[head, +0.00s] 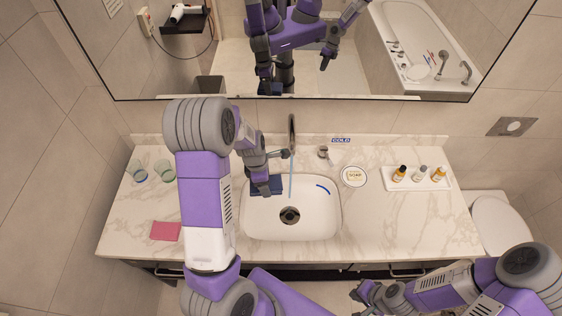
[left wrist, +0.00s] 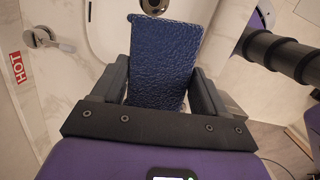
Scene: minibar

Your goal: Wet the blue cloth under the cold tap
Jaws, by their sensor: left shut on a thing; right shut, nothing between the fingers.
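The blue cloth (head: 266,186) hangs over the left part of the sink. My left gripper (head: 264,177) is shut on it. In the left wrist view the blue cloth (left wrist: 160,60) stands up between the two fingers, with a rough, crinkled surface. A thin light-blue stream of water (head: 291,180) falls from the tap spout (head: 291,130) into the sink, just right of the cloth; they look apart. The cold tap handle (head: 324,152) is right of the spout, by the COLD label (head: 341,140). My right gripper (head: 370,294) is shut and empty, low in front of the counter.
The white sink (head: 320,222) has a dark drain (head: 290,215). A soap dish (head: 353,177) and a bottle tray (head: 418,184) stand right. Two glasses (head: 138,173) and a pink cloth (head: 165,231) are left. The HOT label (left wrist: 17,68) shows beside a handle (left wrist: 40,36). A mirror (head: 215,60) is behind.

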